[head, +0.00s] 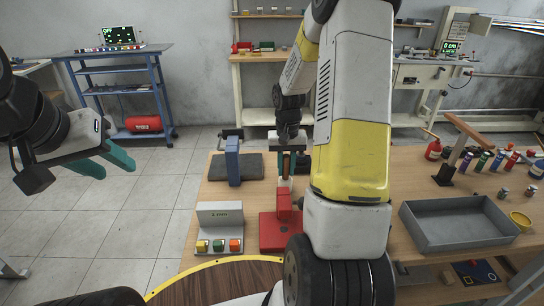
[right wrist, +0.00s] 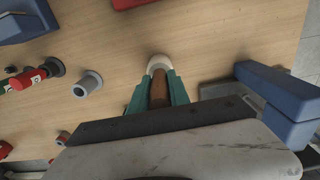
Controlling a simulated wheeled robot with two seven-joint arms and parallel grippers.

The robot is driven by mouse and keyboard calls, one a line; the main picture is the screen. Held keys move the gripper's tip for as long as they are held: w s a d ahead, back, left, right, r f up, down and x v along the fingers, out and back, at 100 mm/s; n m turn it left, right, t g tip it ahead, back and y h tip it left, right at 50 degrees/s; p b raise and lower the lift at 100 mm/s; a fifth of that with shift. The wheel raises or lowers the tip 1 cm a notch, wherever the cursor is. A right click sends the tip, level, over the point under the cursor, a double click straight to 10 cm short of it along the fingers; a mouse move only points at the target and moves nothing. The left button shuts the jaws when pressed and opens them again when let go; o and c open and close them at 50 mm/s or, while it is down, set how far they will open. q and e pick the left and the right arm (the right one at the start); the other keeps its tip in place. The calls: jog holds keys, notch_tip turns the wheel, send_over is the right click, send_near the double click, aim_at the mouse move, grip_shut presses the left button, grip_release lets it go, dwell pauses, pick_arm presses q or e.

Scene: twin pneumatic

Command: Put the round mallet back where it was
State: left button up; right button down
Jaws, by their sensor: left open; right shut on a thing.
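My right gripper (head: 287,172) is shut on the brown handle of the round mallet (right wrist: 159,88), which stands between its teal fingers in the right wrist view (right wrist: 158,98). A pale round end (right wrist: 158,64) shows beyond the fingertips. In the head view the brown handle (head: 286,161) is partly covered by the gripper, above the table, just behind a red fixture (head: 283,225). I cannot tell whether the mallet touches the table. My left gripper (head: 105,160) is open and empty, out over the floor left of the table.
A box with coloured buttons (head: 219,228) sits at the front left. My right arm hides the table's middle.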

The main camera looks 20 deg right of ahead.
jog(key=c, duration=1.2)
grip_release()
jog(key=shift+f, duration=0.1)
jog(key=shift+c, duration=0.2)
notch_tip(320, 180, up, 12)
jog(key=shift+f, duration=0.1)
jog(key=s+a+r+n+t, duration=0.1)
jog(key=s+a+r+t, duration=0.1)
jog(key=s, duration=0.4)
jog(key=s+a+r+n+t+y, duration=0.1)
jog(key=s+a+r+t, duration=0.1)
jog(key=s+a+r, duration=0.3)
jog(key=s+a+r+n+t+y, duration=0.1)
jog(key=s+a+r, duration=0.3)
jog(key=s, duration=0.5)
notch_tip(320, 180, up, 2)
jog(key=shift+s+a+r+n+t, duration=0.15)
jog(key=shift+a+n+t, duration=0.15)
jog(key=shift+t, duration=0.3)
